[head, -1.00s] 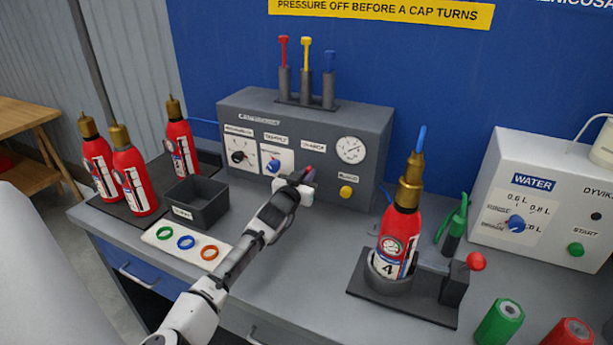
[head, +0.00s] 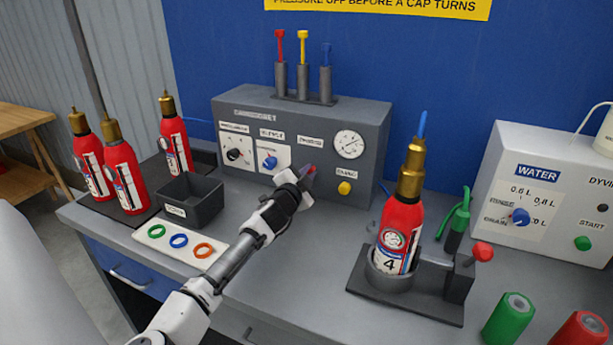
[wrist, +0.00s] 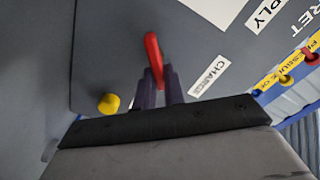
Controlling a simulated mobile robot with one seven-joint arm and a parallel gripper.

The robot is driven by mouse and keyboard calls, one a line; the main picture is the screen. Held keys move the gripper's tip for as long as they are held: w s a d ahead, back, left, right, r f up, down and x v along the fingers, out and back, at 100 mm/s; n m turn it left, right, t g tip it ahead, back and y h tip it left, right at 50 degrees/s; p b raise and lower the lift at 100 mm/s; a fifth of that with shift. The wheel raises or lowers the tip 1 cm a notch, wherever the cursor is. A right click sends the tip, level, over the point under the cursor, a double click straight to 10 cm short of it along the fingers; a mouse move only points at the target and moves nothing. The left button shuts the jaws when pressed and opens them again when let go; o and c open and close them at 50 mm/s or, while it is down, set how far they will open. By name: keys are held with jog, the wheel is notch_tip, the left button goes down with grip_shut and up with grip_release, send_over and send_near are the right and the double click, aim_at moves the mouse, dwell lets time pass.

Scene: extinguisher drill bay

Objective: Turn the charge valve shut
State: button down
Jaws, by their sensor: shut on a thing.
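The charge valve shows as a red lever (wrist: 153,50) in the wrist view, on the grey panel beside the CHARGE label (wrist: 209,76). My gripper (wrist: 160,80) has its two dark fingers closed around the lever's near part, and the red end stands out beyond them. In the head view my gripper (head: 307,174) is at the front of the grey charging unit (head: 300,122), below its CHARGE label (head: 311,140). Only a little red of the lever shows there; my gripper hides the rest. I cannot tell the valve's exact angle.
A yellow button (head: 344,188) sits close right of my gripper, below a round gauge (head: 349,144). A blue knob (head: 269,161) is to the left. A red extinguisher (head: 400,225) stands in a holder at right. An open dark bin (head: 190,202) is at left.

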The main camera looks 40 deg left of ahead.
jog(key=shift+d+f+m+b, duration=0.1)
jog(key=shift+f+m+b, duration=0.15)
jog(key=shift+m, duration=1.05)
jog(key=shift+f+m+b, duration=0.1)
jog(key=shift+m+b, duration=0.1)
jog(key=shift+m, duration=1.1)
jog(key=shift+d+f+m+b, duration=0.1)
jog(key=shift+f+m+b, duration=0.15)
jog(key=shift+m, duration=1.05)
jog(key=c, duration=1.5)
grip_release()
jog(key=shift+r, duration=0.1)
jog(key=b+v, duration=0.3)
jog(key=v, duration=1)
jog(key=shift+s, duration=0.4)
